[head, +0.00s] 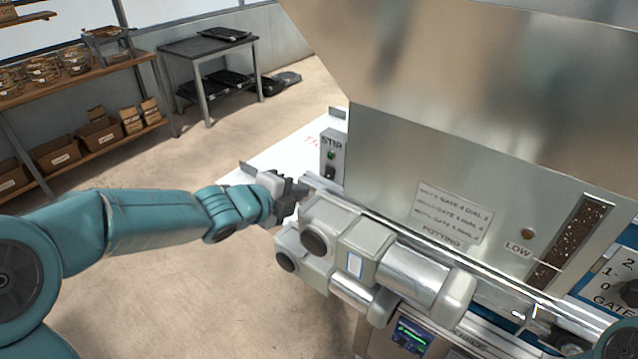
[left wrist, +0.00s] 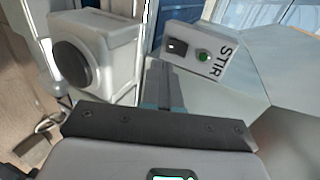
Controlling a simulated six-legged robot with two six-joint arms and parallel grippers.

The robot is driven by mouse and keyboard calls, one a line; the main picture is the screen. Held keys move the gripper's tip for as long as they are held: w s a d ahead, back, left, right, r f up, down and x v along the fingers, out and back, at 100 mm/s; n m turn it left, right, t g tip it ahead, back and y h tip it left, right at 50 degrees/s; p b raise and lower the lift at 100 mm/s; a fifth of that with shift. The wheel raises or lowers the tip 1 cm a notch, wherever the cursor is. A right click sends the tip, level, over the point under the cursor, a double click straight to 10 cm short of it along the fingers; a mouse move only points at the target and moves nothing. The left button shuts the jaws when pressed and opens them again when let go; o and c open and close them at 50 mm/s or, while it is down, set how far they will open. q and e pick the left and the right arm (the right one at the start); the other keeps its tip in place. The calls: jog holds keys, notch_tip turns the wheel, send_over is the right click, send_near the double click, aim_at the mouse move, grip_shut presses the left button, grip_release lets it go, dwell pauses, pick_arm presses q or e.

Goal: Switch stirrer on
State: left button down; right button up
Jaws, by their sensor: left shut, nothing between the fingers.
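The stirrer switch box (head: 340,142), a small grey box marked STIR, stands beside the hopper in the head view. It carries a green lamp (head: 332,155) and a dark rocker switch (head: 329,173). In the left wrist view the box also shows, with the rocker (left wrist: 177,47) and the green lamp (left wrist: 204,57). I cannot tell whether the lamp is lit. My left gripper (head: 299,188) is shut and empty, below and left of the box, apart from the rocker. Its closed fingers (left wrist: 163,88) point toward the box in the wrist view. My right gripper is not in view.
The metal hopper (head: 430,130) rises close to the right of the switch. Grey motor housings (head: 320,225) lie just below my left gripper. A rail runs along the hopper's lower edge. Shelves (head: 100,145) and a dark table (head: 205,45) stand far behind, across open floor.

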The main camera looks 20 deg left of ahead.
aim_at(328, 172)
pick_arm(q)
jog(key=x, duration=0.2)
jog(key=p+x, duration=0.1)
jog(key=x, duration=0.2)
jog(key=r+x, duration=0.1)
jog(key=x, duration=0.1)
jog(key=shift+w+d, duration=0.15)
jog(key=shift+w, duration=0.2)
jog(key=f+b, duration=0.1)
jog(key=b, duration=0.2)
jog(key=shift+w+f+t, duration=0.1)
jog(key=shift+w+t, duration=0.05)
jog(key=shift+t, duration=0.15)
jog(key=shift+r+p, duration=0.35)
jog(key=shift+r, duration=0.3)
jog(key=shift+r+p, duration=0.7)
jog(key=shift+r, duration=0.15)
jog(key=shift+f, duration=0.1)
jog(key=shift+f, duration=0.1)
